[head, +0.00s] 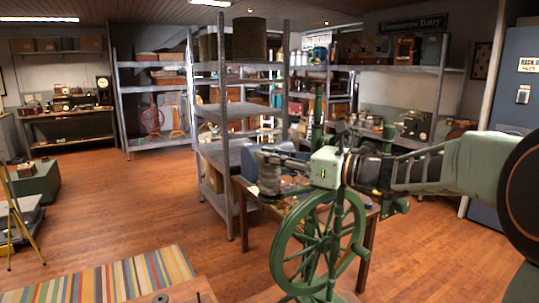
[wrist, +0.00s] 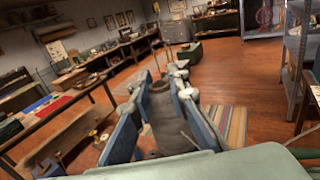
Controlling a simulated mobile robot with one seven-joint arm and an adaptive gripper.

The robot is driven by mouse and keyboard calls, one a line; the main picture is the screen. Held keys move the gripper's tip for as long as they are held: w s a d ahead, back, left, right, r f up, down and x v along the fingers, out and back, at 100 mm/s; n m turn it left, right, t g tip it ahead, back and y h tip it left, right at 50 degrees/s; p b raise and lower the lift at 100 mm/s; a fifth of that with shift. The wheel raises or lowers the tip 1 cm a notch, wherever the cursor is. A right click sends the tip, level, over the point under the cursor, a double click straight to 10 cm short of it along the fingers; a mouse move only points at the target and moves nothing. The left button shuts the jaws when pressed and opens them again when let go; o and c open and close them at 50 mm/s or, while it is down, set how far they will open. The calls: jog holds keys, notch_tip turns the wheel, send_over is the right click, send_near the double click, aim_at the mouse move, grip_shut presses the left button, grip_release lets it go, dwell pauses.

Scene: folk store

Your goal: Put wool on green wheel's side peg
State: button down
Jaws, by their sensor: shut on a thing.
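A green spinning wheel (head: 277,250) stands at the front right of centre in the head view, with green posts rising above its rim. My gripper (head: 274,163) reaches in from the right, above and in front of the wheel, pointing left. It is shut on the wool, a dark grey roll (head: 268,180), which hangs at its fingertips apart from the wheel's rim. In the wrist view the grey wool (wrist: 163,108) sits between the blue-padded fingers of my gripper (wrist: 160,95). I cannot make out the side peg clearly; my arm and gripper cover part of the wheel's top.
A wooden table (head: 371,225) with small items stands behind the wheel. Metal shelving (head: 243,110) loaded with goods rises behind it. A striped rug (head: 120,280) lies at front left, with open wooden floor beyond. In the wrist view a wooden bench (wrist: 62,140) is at left.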

jog(key=c, duration=1.8)
grip_release()
jog(key=shift+o, duration=0.2)
jog(key=v, duration=1.2)
